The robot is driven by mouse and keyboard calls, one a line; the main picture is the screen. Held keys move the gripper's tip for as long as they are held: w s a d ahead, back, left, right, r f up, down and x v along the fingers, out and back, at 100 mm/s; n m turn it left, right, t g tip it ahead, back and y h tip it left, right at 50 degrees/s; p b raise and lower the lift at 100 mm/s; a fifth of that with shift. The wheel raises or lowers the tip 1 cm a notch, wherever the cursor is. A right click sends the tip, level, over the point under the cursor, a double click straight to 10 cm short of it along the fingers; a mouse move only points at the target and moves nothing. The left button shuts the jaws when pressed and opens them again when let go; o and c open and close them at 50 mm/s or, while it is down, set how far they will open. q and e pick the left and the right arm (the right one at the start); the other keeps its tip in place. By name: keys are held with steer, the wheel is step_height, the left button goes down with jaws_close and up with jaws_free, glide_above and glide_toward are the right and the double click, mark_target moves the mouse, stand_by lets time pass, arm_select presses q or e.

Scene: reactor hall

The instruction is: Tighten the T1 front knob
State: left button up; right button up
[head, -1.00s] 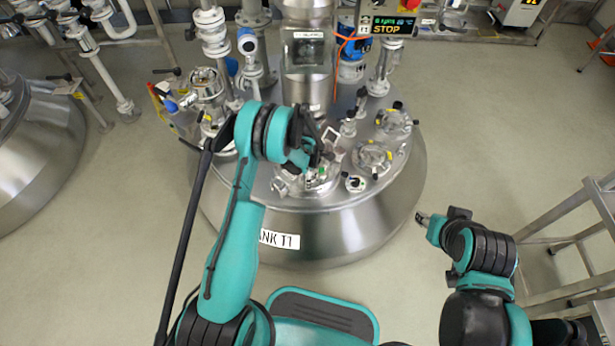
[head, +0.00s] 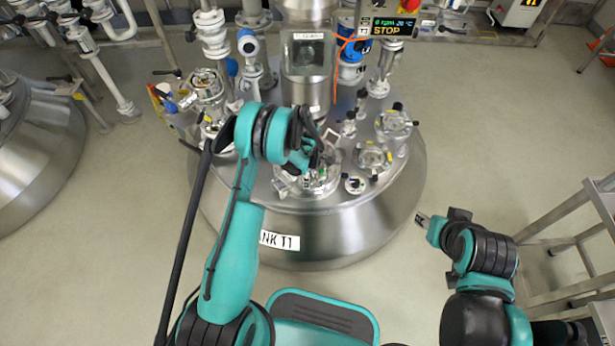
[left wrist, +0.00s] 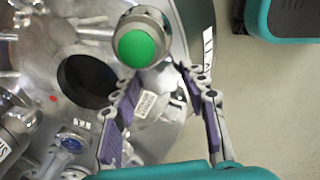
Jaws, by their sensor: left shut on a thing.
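Tank T1 (head: 345,240) is a round steel vessel with a "TANK T1" label, partly covered by my left arm. My left gripper (head: 318,155) is over the front of its lid, at the small round hatch (head: 320,184). In the left wrist view, the two purple-padded fingers of my left gripper (left wrist: 160,76) are shut on the T1 front knob. The grip itself is hard to see, and a green-capped steel fitting (left wrist: 140,46) shows at the fingertips. My right gripper (head: 423,218) hangs in free space right of the tank, too small to read.
Pipes, valves and glass ports crowd the lid behind my left gripper. A display (head: 387,25) reading STOP stands behind the tank. A metal step frame (head: 570,215) stands at the right, and another tank (head: 35,150) at the left. The floor between is clear.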

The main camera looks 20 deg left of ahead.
arm_select(q)
steer(key=m, duration=0.7)
stand_by(0.6)
steer(key=o, duration=1.2)
steer(key=shift+c, duration=0.2)
steer(key=shift+r, duration=0.1)
step_height(320, 180, up, 12)
